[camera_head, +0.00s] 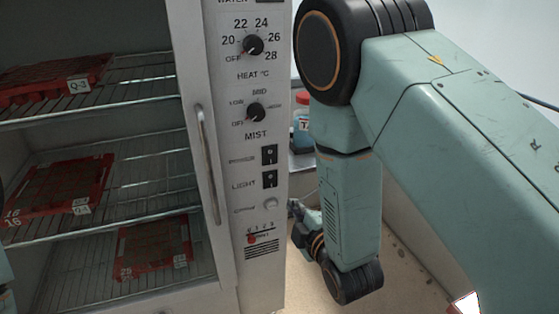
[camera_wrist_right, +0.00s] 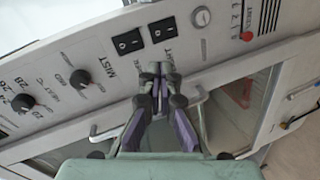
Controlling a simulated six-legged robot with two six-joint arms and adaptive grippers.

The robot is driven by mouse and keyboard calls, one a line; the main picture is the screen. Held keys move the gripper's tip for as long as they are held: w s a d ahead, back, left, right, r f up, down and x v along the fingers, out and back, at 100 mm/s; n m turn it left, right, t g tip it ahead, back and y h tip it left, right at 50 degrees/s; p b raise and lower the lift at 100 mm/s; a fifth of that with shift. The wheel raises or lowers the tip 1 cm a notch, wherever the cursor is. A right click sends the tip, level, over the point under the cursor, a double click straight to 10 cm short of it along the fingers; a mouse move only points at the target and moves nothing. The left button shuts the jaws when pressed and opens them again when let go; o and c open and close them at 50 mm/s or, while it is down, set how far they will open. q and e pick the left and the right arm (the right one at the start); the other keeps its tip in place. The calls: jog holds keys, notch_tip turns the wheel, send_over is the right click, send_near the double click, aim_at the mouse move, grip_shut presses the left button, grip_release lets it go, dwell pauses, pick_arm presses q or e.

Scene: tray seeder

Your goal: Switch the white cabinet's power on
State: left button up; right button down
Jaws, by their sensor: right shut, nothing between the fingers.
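The white cabinet (camera_head: 222,110) has a control panel with two black rocker switches. The upper one, labelled POWER, is the power switch (camera_head: 269,155); the light switch (camera_head: 269,179) is just below it. In the right wrist view the power switch (camera_wrist_right: 128,42) is the left one and the light switch (camera_wrist_right: 162,29) the right one. My right gripper (camera_wrist_right: 154,72) is shut and empty, its fingertips just below the two switches in that view, apparently short of them. In the head view my right gripper (camera_head: 294,208) is small beside the panel's right edge. My left gripper is not in view.
The heat knob (camera_head: 253,45) and mist knob (camera_head: 256,112) sit above the switches, a round button (camera_head: 270,204) below. A vertical door handle (camera_head: 208,160) stands left of the panel. Red seed trays (camera_head: 62,181) lie on wire shelves inside.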

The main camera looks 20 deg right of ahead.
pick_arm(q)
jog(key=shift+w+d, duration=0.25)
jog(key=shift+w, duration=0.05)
pick_arm(e)
jog(key=r+n, duration=0.1)
jog(key=r+n+t, duration=0.1)
jog(key=n, duration=0.1)
jog(key=shift+w+d+r, duration=0.1)
jog(key=shift+w+r, duration=0.2)
jog(key=shift+r, duration=0.1)
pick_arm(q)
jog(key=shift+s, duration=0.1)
pick_arm(e)
jog(key=shift+d, duration=0.1)
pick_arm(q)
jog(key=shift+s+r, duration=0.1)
pick_arm(e)
jog(key=b, duration=0.1)
send_near(271, 162)
jog(key=w, duration=0.3)
jog(key=w+f, duration=0.1)
jog(key=w, duration=0.1)
jog(key=shift+w+f, duration=0.1)
jog(key=shift+w, duration=0.3)
jog(key=shift+w+f, duration=0.1)
jog(key=shift+w, duration=0.4)
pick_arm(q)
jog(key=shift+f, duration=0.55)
